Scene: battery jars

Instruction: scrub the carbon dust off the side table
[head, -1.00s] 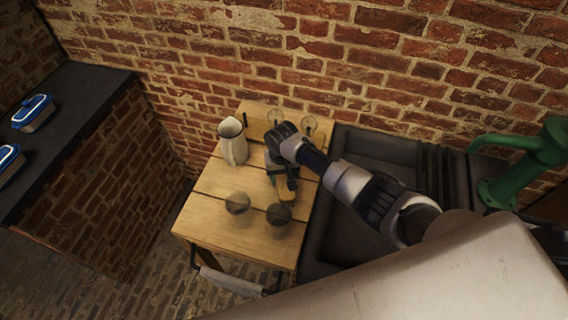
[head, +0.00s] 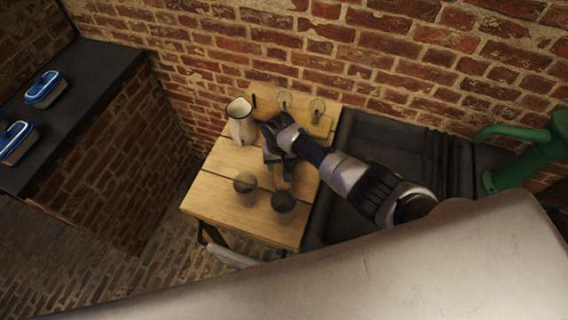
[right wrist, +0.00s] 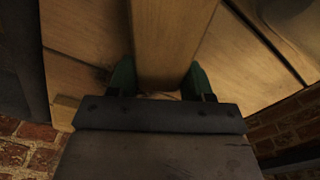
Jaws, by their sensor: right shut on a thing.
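The wooden side table (head: 210,203) stands against the brick wall. Two round dark patches of dust lie on its top, a left one (head: 245,183) and a darker right one (head: 283,201). My right gripper (head: 279,163) is over the table, just behind the patches. In the right wrist view its green-tipped fingers (right wrist: 158,80) are shut on a pale wooden brush handle (right wrist: 172,40). The brush's working end is hard to make out, and I cannot tell whether it touches the table. My left gripper is not in view.
A white pitcher (head: 241,123) stands at the table's back left, close to my right gripper. Glass jars (head: 317,108) stand at the back edge. A dark sink (head: 385,140) with a green pump (head: 525,160) is on the right. Blue-lidded boxes (head: 43,88) sit on the left counter.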

